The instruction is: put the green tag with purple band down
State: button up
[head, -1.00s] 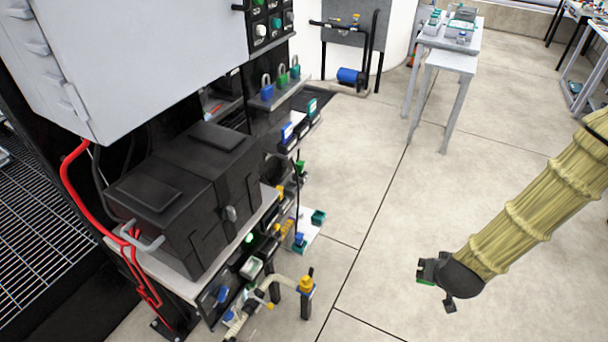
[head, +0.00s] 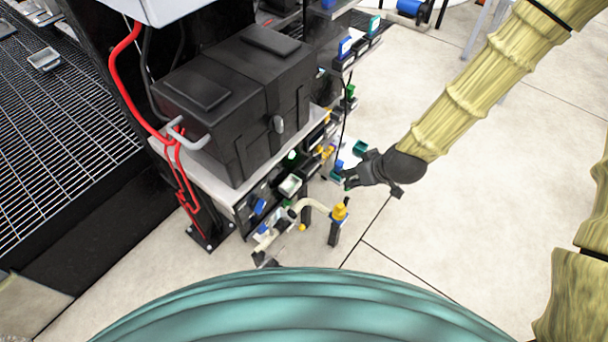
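My gripper (head: 352,180) is at the right side of the dark rack, at the end of my yellow-sleeved arm, pointing left. It is small and dark in this view. A small sliver of green (head: 347,187) shows at its fingertips, which appear shut on it; this fits the green tag. No purple band can be made out. The gripper is in front of a low white shelf with blue and teal items, and I cannot tell whether it touches anything there.
A black case (head: 235,100) sits on the rack's grey shelf. Small bins and a cream pipe with a yellow cap (head: 339,211) stand below it. A teal bin (head: 360,147) is just behind the gripper. Red cables (head: 127,90) hang left. The floor to the right is clear.

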jog(key=shift+w+a+f+n+g+y+p, duration=0.35)
jog(key=shift+w+a+f+n, duration=0.5)
jog(key=shift+w+a, duration=1.1)
jog(key=shift+w+a+f+n+g+y+p, duration=0.35)
jog(key=shift+w+a+f+n, duration=0.5)
jog(key=shift+w+a, duration=1.1)
jog(key=shift+w+a+f+n+g+y+p, duration=0.35)
jog(key=shift+w+a+f+n, duration=0.5)
jog(key=shift+w+a, duration=1.05)
jog(key=shift+s+a+f, duration=0.2)
jog(key=shift+s+a, duration=0.2)
jog(key=shift+f, duration=0.1)
jog(key=o, duration=0.9)
